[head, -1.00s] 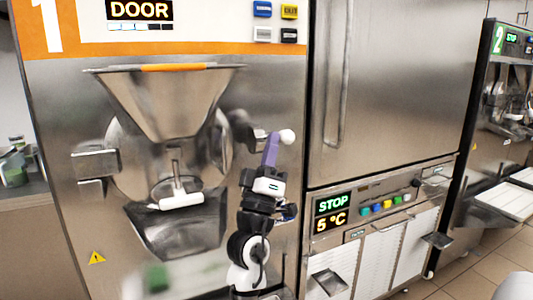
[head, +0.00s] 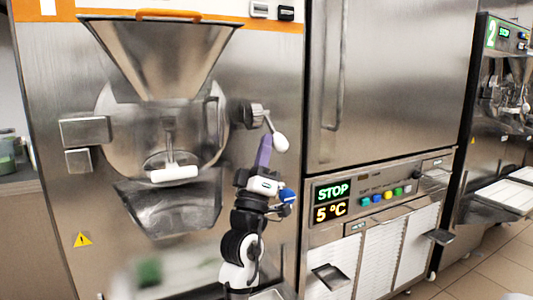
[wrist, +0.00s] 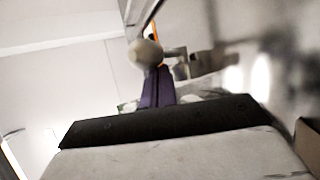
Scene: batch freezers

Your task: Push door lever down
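The door lever (head: 280,142) has a white knob on a short metal arm. It comes off the dark latch (head: 256,114) at the right of the round freezer door (head: 108,140). The lever slants down to the right. My gripper (head: 265,139) has purple fingers pointing up, just left of the knob and under the latch. In the wrist view the purple fingers (wrist: 157,88) lie together, with nothing seen between them. The pale knob (wrist: 145,53) shows at or just beyond their tips. I cannot tell if they touch.
A steel hopper (head: 160,55) sits above the door, and a spout with a white handle (head: 174,174) is at its front. A control panel (head: 375,195) reading STOP and 5 °C is to the right, with a tall steel cabinet door (head: 400,80) above it.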

